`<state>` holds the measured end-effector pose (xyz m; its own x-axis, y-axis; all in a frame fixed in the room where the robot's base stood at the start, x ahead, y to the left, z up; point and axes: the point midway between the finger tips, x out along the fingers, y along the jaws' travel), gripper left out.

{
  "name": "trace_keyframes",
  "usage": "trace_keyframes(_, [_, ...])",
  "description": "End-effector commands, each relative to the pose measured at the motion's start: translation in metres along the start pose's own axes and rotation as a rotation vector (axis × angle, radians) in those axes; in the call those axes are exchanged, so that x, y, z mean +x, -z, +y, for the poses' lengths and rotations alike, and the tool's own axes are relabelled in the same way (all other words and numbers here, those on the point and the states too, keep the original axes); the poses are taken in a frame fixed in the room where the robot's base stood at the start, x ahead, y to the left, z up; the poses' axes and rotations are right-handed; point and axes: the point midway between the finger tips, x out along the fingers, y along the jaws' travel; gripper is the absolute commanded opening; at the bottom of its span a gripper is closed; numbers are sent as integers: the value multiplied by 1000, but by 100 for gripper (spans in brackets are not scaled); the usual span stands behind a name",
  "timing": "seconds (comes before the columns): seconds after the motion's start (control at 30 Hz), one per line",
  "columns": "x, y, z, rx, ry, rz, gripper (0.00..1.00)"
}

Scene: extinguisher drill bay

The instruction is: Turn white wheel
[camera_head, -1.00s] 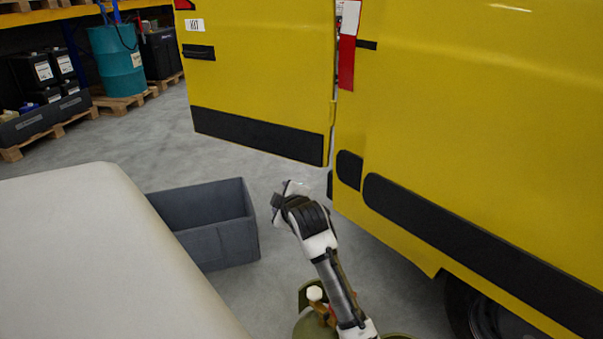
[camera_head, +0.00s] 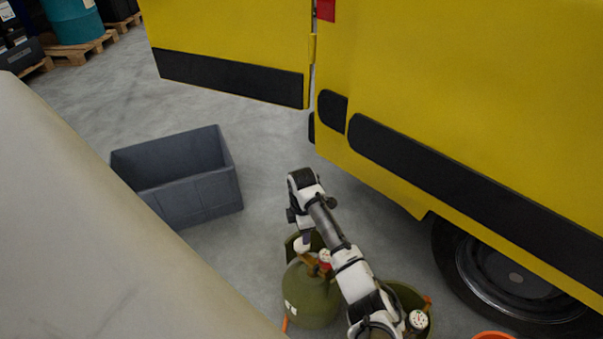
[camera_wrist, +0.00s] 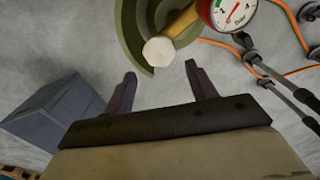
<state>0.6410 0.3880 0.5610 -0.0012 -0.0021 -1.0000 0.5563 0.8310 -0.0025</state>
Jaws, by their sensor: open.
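The white wheel (camera_wrist: 158,51) is a small faceted knob at the end of a brass valve (camera_wrist: 182,24) on an olive-green gas cylinder. In the head view the wheel (camera_head: 303,243) shows on top of the cylinder (camera_head: 312,298), beside a red-rimmed gauge. My gripper (camera_wrist: 161,75) is open and empty. In the wrist view its two dark fingertips lie just below the wheel in the picture, one to each side, with no visible contact. In the head view my arm reaches over the cylinder and partly hides it.
A pressure gauge (camera_wrist: 232,14) sits close to the wheel. A second green cylinder (camera_head: 404,296) stands to the right, partly behind my arm. Orange hose (camera_wrist: 288,70) lies on the floor. A grey crate (camera_head: 192,192) stands left, and a yellow van (camera_head: 440,110) closes off the back right.

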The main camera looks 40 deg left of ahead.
Motion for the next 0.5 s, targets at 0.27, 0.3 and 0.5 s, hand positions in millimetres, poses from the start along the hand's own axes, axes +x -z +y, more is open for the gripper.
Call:
trace_keyframes(0.27, [53, 0, 0, 0, 1, 0, 57])
trace_keyframes(0.3, [59, 0, 0, 0, 2, 0, 57])
trace_keyframes(0.5, [72, 0, 0, -1, -1, 0, 57])
